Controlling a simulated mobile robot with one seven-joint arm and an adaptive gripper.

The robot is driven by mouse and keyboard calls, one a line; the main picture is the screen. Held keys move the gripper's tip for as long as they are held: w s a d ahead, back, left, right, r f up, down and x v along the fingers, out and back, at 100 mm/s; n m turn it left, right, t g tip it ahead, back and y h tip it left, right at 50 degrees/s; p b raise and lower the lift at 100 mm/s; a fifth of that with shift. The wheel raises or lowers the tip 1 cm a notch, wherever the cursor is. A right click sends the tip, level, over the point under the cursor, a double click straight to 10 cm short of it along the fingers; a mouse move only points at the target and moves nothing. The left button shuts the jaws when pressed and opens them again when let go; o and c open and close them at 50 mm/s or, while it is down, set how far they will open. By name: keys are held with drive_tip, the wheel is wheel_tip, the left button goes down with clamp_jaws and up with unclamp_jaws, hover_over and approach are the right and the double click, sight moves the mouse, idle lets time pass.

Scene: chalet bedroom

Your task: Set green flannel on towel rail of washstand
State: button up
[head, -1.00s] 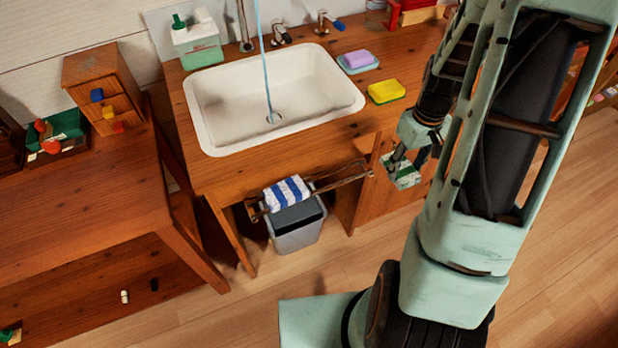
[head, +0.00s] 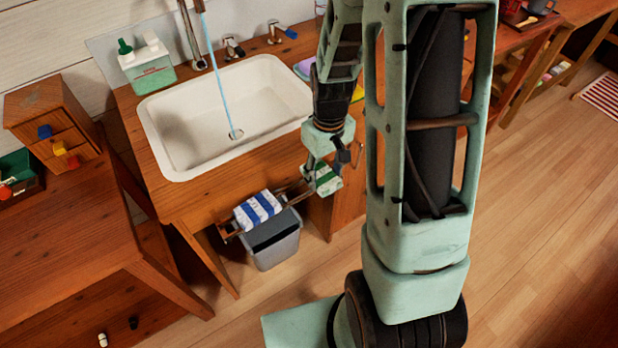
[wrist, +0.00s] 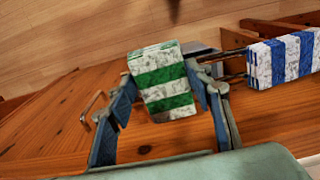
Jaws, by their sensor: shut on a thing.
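The green flannel (head: 321,180), folded with green and white stripes, is held in my gripper (head: 326,168) beside the right end of the towel rail (head: 291,194) on the washstand's front. In the wrist view the green flannel (wrist: 162,82) sits between the two fingers of my gripper (wrist: 164,98). The bars of the towel rail (wrist: 234,77) run from near the flannel to a blue-striped flannel (wrist: 285,57). I cannot tell whether the green flannel touches the rail. My gripper partly covers it in the head view.
The blue-and-white flannel (head: 257,210) hangs over the left part of the rail. A grey bin (head: 275,246) stands beneath. The white basin (head: 185,150) with running water is above. A wooden table (head: 70,235) stands at left.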

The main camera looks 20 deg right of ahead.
drive_tip(key=a, duration=0.2)
drive_tip(key=a+f, duration=0.1)
drive_tip(key=a, duration=0.1)
drive_tip(key=shift+w+f, duration=0.15)
drive_tip(key=shift+f, duration=0.15)
drive_tip(key=shift+f, duration=0.1)
drive_tip(key=o, duration=1.2)
wheel_tip(320, 180, up, 12)
drive_tip(key=shift+r+p, duration=0.15)
drive_tip(key=shift+p, duration=0.65)
